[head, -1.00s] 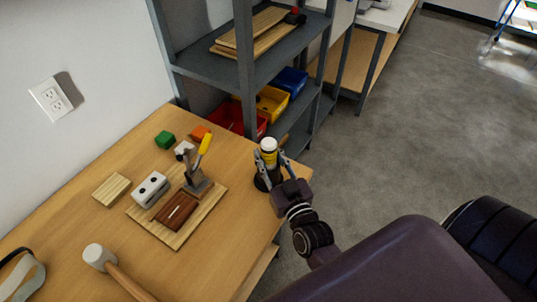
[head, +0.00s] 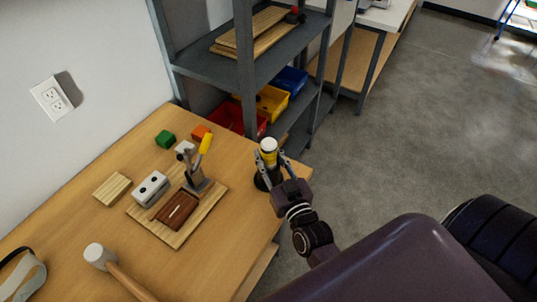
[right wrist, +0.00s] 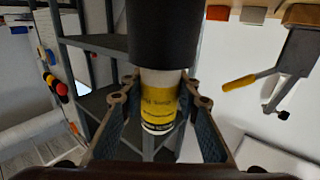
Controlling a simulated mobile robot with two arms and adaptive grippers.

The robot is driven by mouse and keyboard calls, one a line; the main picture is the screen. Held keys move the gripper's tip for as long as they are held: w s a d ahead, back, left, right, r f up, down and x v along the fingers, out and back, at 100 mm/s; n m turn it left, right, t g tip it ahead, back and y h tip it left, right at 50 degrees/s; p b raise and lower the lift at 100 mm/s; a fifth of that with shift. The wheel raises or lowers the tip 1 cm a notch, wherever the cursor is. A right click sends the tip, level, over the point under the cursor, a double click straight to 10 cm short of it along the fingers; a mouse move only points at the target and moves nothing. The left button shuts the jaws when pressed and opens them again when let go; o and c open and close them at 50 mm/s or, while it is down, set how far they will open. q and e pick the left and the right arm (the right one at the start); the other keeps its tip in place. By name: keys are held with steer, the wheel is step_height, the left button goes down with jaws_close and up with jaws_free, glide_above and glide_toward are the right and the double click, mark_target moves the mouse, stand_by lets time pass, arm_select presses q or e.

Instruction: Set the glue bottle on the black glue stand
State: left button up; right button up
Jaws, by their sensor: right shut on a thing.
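The glue bottle (head: 268,146), white with a yellow label, is upright near the table's right edge. My right gripper (head: 270,160) is shut on it, one finger on each side. The black glue stand (head: 261,183) is directly below the bottle, partly hidden by the gripper. In the right wrist view, which appears upside down, the bottle (right wrist: 159,105) lines up with the black stand (right wrist: 165,35) and its lower end meets or enters it. I cannot tell whether the stand bears its weight. My left gripper is not in view.
A board (head: 207,216) on the wooden table (head: 80,222) bears a lever tool (head: 196,172) and a brown block. A mallet (head: 98,256), green block (head: 165,138) and orange block (head: 200,131) lie around it. A grey shelf (head: 215,65) with coloured bins stands behind.

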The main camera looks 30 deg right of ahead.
steer(key=shift+f, duration=0.45)
steer(key=o, duration=1)
steer(key=shift+c, duration=0.2)
steer(key=shift+s, duration=0.1)
steer(key=shift+s+a+r, duration=0.1)
steer(key=shift+s, duration=1.15)
steer(key=s+p, duration=0.2)
steer(key=s, duration=0.6)
steer(key=shift+s+a+p, duration=0.15)
steer(key=shift+a+p, duration=0.15)
steer(key=shift+a, duration=0.1)
